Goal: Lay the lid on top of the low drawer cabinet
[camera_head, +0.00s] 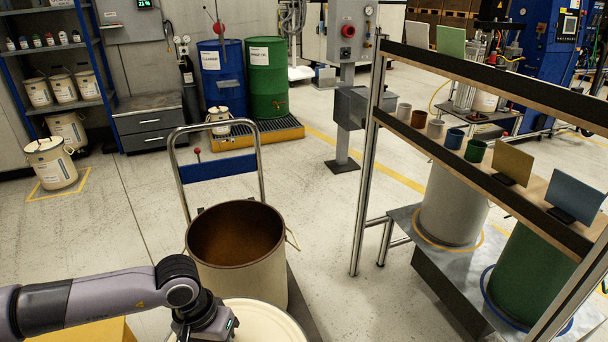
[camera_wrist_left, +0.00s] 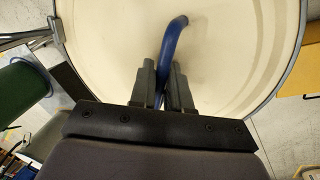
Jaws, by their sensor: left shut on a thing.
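The low drawer cabinet (camera_head: 150,126) is grey and stands against the back wall at the left. Its visible top holds no objects. A round cream lid (camera_head: 268,320) is at the bottom edge of the head view, partly cut off, beside the open drum. It fills much of the left wrist view (camera_wrist_left: 105,50), where a blue bent handle (camera_wrist_left: 172,40) rises from it. My left gripper (camera_head: 218,326) is over the lid, and its fingers (camera_wrist_left: 162,85) are shut on that handle. What lies beneath the lid is hidden. My right gripper is out of view.
An open, brown-lined drum (camera_head: 236,235) stands on a trolley with a blue-barred handle (camera_head: 217,168). Blue (camera_head: 222,78) and green (camera_head: 267,77) drums stand behind. A cup rack (camera_head: 480,115) is at right. Floor (camera_head: 150,210) before the cabinet is clear.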

